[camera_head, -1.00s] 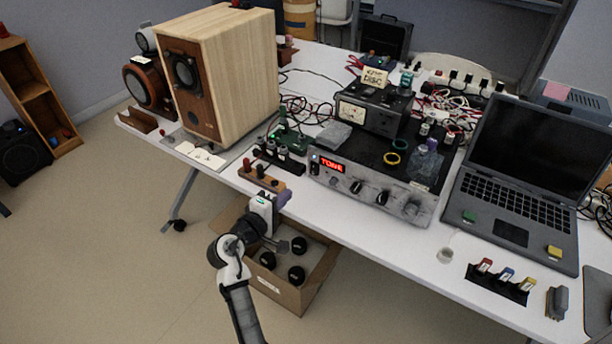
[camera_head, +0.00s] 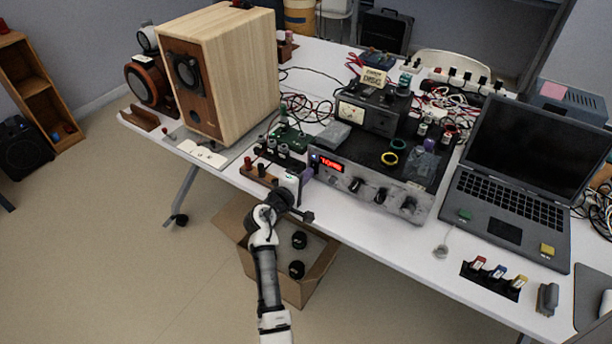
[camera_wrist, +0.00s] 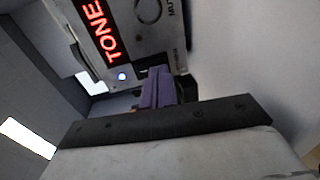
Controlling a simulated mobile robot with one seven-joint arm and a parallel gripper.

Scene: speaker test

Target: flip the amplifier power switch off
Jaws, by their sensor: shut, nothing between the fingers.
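The amplifier (camera_head: 395,200) has a silver front panel with knobs and a red lit display (camera_head: 329,164) near its left end. My gripper (camera_head: 307,175) has purple fingertips, shut and empty, just in front of the panel's lower left part. In the wrist view, the fingertips (camera_wrist: 157,88) are close to the panel's edge, to the right of the blue light. I cannot tell whether they touch it. The power switch is not clearly visible; the fingers may cover it.
A small wooden block with dark knobs (camera_head: 257,175) sits on the table left of my gripper. A cardboard box (camera_head: 312,287) with black round items stands on the floor below. A large wooden speaker (camera_head: 240,75) and an open laptop (camera_head: 510,205) flank the amplifier.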

